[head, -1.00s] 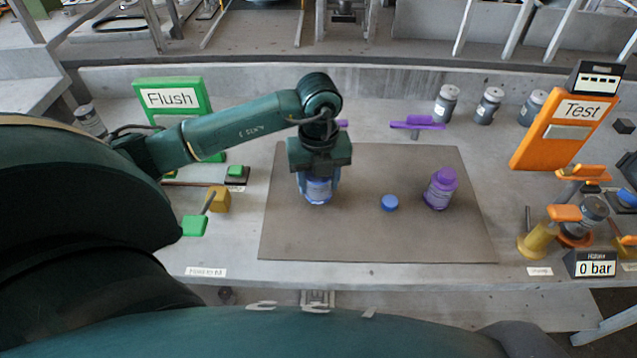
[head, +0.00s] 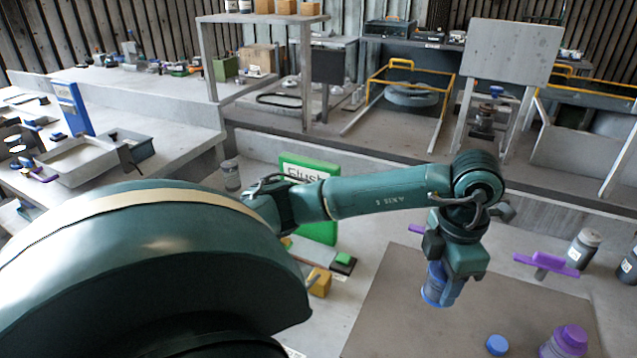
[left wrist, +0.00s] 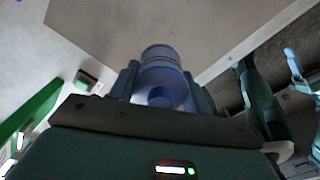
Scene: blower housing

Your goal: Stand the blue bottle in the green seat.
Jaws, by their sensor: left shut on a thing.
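My left gripper (head: 452,280) is shut on the blue bottle (head: 434,284), pointing down over the brown mat (head: 400,320) in the head view. I cannot tell if the bottle touches the mat. In the left wrist view the blue bottle (left wrist: 160,60) sits between the two fingers of the left gripper (left wrist: 162,85). A small green piece on a dark base (head: 343,258) is below the green "Flush" sign (head: 315,232). I cannot tell for sure whether it is the green seat; my left arm covers part of that area. My right gripper is not in view.
A round blue cap (head: 497,344) and a purple bottle (head: 565,342) are on the mat, right of the held bottle. A purple holder (head: 546,262) and grey jars (head: 582,249) stand behind. A yellow block (head: 319,282) is left of the mat.

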